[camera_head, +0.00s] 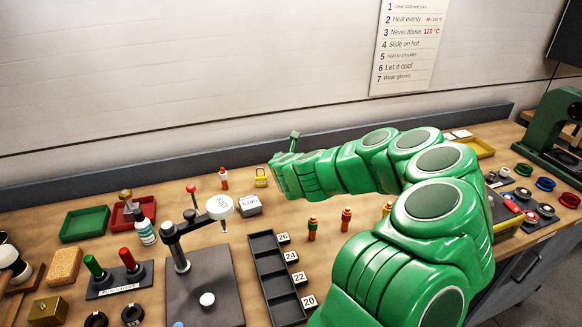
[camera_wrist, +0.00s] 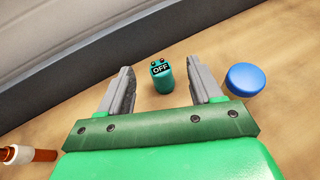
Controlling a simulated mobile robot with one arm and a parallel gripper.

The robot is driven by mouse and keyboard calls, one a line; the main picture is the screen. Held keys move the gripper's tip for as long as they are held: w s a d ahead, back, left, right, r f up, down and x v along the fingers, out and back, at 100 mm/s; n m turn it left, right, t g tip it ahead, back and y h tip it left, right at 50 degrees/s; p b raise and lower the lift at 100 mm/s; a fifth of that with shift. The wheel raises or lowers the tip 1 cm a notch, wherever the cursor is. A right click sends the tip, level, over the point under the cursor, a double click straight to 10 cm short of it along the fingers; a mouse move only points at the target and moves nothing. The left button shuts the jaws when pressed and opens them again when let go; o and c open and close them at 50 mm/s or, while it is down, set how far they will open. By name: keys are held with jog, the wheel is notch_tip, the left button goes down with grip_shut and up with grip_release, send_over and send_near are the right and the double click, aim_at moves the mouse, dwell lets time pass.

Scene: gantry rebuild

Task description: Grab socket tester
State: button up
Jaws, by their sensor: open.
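A small teal device marked OFF (camera_wrist: 162,78), with two dark round bits on top, stands on the wooden bench in the wrist view. It looks like the socket tester, though I cannot be sure. My gripper (camera_wrist: 161,84) is open, its two grey fingers apart on either side of the device in the picture. I see no contact; whether the device is between the fingers or beyond their tips is hard to tell. In the head view, my green arm reaches to the back of the bench and I cannot make out the device there.
A blue round thing (camera_wrist: 245,79) is just right of the right finger. The dark back ledge (camera_head: 240,155) runs behind. A yellow padlock-like item (camera_head: 261,178) and a block marked 6205 (camera_head: 249,206) stand left of my arm.

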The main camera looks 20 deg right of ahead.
notch_tip(320, 180, down, 4)
jog(key=shift+w+f, duration=0.1)
jog(key=shift+f, duration=0.15)
jog(key=shift+x, duration=3.8)
jog(key=shift+w+a, duration=0.1)
jog(key=c, duration=1.1)
jog(key=shift+o, duration=0.2)
jog(key=shift+r, duration=0.1)
